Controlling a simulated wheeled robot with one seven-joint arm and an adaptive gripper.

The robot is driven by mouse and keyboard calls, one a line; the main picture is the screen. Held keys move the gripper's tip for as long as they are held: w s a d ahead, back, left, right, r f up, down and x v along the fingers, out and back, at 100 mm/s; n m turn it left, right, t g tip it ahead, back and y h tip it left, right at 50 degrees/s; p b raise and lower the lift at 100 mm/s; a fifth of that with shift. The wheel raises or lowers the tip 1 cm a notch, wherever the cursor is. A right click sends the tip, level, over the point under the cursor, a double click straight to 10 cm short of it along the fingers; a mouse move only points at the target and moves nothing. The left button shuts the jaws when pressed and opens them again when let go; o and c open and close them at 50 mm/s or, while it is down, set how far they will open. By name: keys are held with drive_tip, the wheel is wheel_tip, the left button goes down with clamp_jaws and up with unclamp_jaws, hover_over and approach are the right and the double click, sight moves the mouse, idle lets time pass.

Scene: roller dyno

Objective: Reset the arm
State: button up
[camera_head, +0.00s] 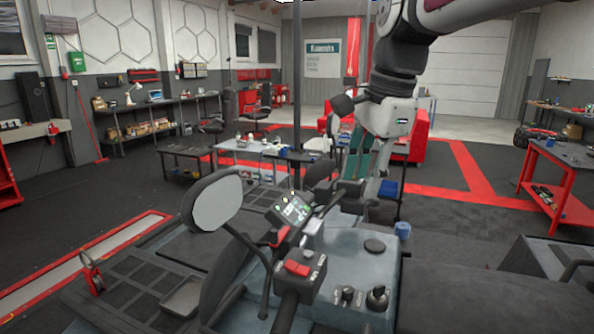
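My arm (405,55) reaches in from the top right and hangs down with its pale wrist (388,117) right of the picture's middle. My gripper (364,178) is below the wrist, pointing down, with teal and grey parts showing. It is behind and above the handlebar area of a vehicle. Its fingertips are small and partly merged with dark parts there, so I cannot tell how far apart they are. I see no object clearly held.
The vehicle's mirror (217,203), lit display (292,208) and red switch (297,268) are close in front. A blue cup-like item (403,230) is near the gripper. A red cart (563,190) stands right, a low light table (256,147) behind. Dark floor (450,205) is open at right.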

drive_tip(key=s+d+f+n+t, duration=0.1)
drive_tip(key=s+d+f+n, duration=0.1)
drive_tip(key=s, duration=0.5)
drive_tip(key=s+d+f+n+t+h, duration=0.1)
drive_tip(key=s+d+f+n, duration=0.2)
drive_tip(key=s+f+n, duration=0.2)
drive_tip(key=s+d+f+n+t, duration=0.1)
drive_tip(key=s+d+f+n, duration=0.2)
drive_tip(key=s+n, duration=0.4)
drive_tip(key=shift+s+f+h+b, duration=0.3)
drive_tip(key=shift+s, duration=0.65)
